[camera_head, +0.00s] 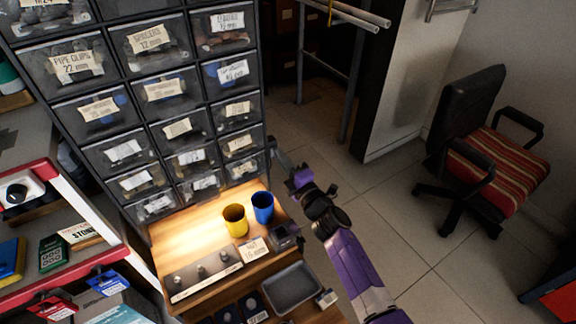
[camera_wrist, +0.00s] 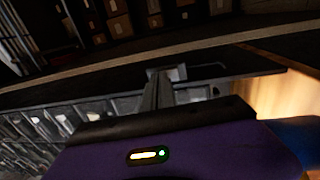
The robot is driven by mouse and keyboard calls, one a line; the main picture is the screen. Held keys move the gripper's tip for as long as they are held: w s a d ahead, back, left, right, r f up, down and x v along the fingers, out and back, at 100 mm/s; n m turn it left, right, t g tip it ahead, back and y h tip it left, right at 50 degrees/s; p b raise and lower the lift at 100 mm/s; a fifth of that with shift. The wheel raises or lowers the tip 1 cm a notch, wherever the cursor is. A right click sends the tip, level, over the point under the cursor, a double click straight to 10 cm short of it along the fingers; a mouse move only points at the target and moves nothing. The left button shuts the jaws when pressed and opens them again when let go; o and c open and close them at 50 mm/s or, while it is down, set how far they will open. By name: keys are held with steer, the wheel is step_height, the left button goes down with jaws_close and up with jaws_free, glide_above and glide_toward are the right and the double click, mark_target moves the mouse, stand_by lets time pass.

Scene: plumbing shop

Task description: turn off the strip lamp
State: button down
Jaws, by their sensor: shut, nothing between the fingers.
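The strip lamp itself cannot be made out. A warm bright glow lies on the wooden counter (camera_head: 172,246) just below the drawer cabinet, and a bright patch shows at the right of the wrist view. A panel with several small knobs or switches (camera_head: 202,276) lies on the counter's front part. My gripper (camera_head: 273,150) is shut and empty, raised beside the right edge of the drawer cabinet, behind and right of the cups, away from the panel. Its narrow shut fingers (camera_wrist: 160,88) also show in the wrist view.
A yellow cup (camera_head: 235,221) and a blue cup (camera_head: 263,207) stand on the counter. A grey tray (camera_head: 291,288) lies at its front. The labelled drawer cabinet (camera_head: 155,125) rises behind. A striped chair (camera_head: 497,165) stands right; the floor between is clear.

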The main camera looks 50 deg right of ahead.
steer(key=shift+w, duration=0.25)
